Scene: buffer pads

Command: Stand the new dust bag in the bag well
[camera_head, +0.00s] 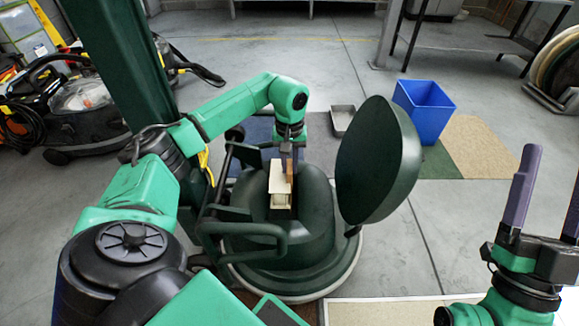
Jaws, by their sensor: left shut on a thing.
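The dust bag (279,184) is cream with a flat pale collar piece at its lower front. My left gripper (289,152) is shut on its upper end from above. The bag looks upright, over or partly inside the dark bag well (295,205) in the middle of the dark green floor machine (310,240). I cannot tell whether the bag touches the bottom. The machine's round lid (378,160) stands open on the right. My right gripper (550,190) is at the right edge, its two purple fingers apart and nothing between them.
A blue bin (424,110) and a small grey tray (343,119) stand on the floor behind the lid. Vacuum cleaners (85,105) stand at far left. Floor is clear right of the machine.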

